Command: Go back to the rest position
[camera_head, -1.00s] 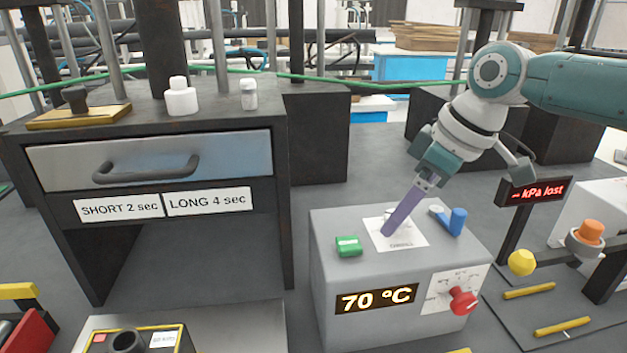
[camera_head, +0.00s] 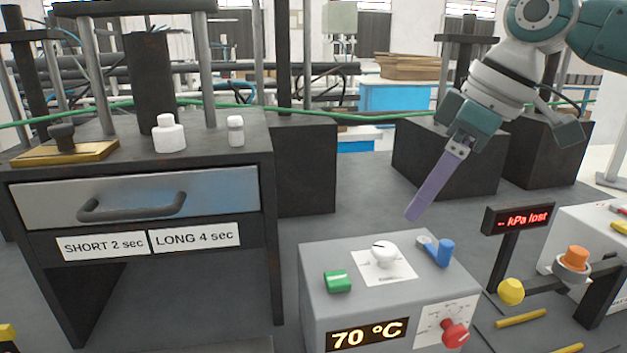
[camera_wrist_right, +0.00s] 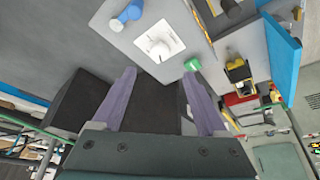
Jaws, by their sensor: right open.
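My right gripper (camera_head: 412,216) hangs in the air above and behind the grey control box (camera_head: 330,262), touching nothing in the head view. In the right wrist view its two purple fingers (camera_wrist_right: 166,88) stand wide apart with nothing between them. The box carries a white knob (camera_head: 383,254) on a white plate, a green button (camera_head: 337,281), a blue lever (camera_head: 443,252) and a red knob (camera_head: 455,333). Its display (camera_head: 367,334) reads 70 °C. The white knob (camera_wrist_right: 160,50) also shows in the right wrist view, clear of the fingers. My left gripper is not in view.
A dark stand with a metal drawer (camera_head: 140,197) is at the left, bearing white bottles (camera_head: 169,137). The air around my right gripper is free.

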